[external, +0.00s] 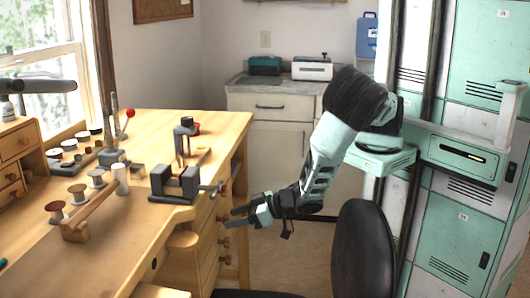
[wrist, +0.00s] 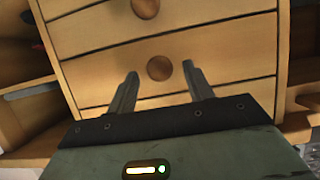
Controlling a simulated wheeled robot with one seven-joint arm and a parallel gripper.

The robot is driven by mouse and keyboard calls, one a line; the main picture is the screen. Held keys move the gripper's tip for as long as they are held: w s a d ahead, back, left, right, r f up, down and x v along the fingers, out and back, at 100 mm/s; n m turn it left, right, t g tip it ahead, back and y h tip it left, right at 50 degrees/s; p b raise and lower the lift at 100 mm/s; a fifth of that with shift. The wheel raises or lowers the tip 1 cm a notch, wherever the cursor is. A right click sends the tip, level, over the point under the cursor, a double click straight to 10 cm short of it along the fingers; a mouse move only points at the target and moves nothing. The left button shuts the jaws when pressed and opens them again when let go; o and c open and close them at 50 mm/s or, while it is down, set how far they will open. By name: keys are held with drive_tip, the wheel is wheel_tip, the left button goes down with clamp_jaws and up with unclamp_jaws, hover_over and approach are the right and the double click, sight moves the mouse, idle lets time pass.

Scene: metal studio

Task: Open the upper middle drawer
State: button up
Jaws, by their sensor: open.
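My gripper (external: 237,217) reaches from the right to the wooden drawer stack (external: 207,246) under the workbench. In the wrist view, the gripper (wrist: 160,71) is open, with its two fingers apart and nothing held. A round wooden knob (wrist: 159,67) shows between the fingertips, on a drawer front (wrist: 220,65). I cannot tell if the fingers touch it. A higher knob (wrist: 145,8) shows at the top edge of the wrist view, on the drawer above. These drawers look shut. I cannot tell for certain which is the upper middle one.
The workbench top (external: 170,125) holds a dark vise (external: 175,183) and several small tools. A black chair (external: 362,250) stands right of my gripper, below my arm. Mint lockers (external: 460,220) stand at the right. Some floor (external: 270,262) between bench and chair is clear.

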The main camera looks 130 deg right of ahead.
drive_tip(key=shift+x, duration=1)
clamp_jaws()
drive_tip(key=s+a, duration=0.3)
drive_tip(key=shift+s+a, duration=0.15)
unclamp_jaws()
drive_tip(key=shift+s+a+r, duration=0.1)
